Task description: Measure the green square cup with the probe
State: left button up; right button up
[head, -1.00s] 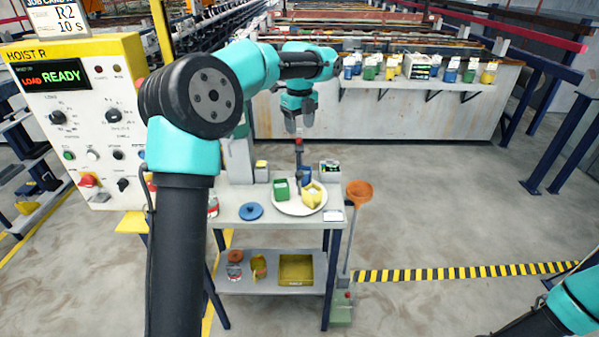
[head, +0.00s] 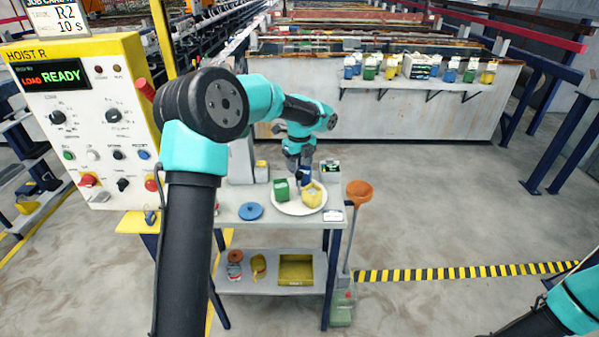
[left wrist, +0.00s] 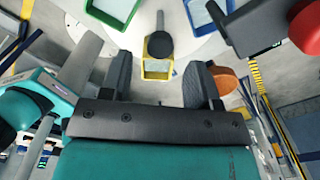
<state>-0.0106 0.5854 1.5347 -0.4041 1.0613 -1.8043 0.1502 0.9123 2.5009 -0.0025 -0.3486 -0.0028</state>
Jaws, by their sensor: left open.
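The green square cup (head: 281,190) stands on a round white plate (head: 288,208) on the small table; it also shows at the top of the left wrist view (left wrist: 112,10). A yellow square cup (head: 313,195) is to its right, and a blue cup (left wrist: 206,12) is partly hidden in the head view. A dark rod with a round end (left wrist: 160,45), seemingly the probe, appears over the yellow cup in the wrist view. My left gripper (left wrist: 160,85) is open, its fingers either side of the yellow cup in that view, apparently above it. My right gripper is out of view.
A blue lid (head: 250,211) lies left of the plate. An orange bowl (head: 359,190) on a post stands at the table's right edge. The hoist panel (head: 85,125) is at left. A red-ended dark object (left wrist: 265,28) is right in the wrist view.

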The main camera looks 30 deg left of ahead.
aim_at(299, 173)
pick_arm(q)
jog(key=shift+f, duration=1.75)
grip_shut()
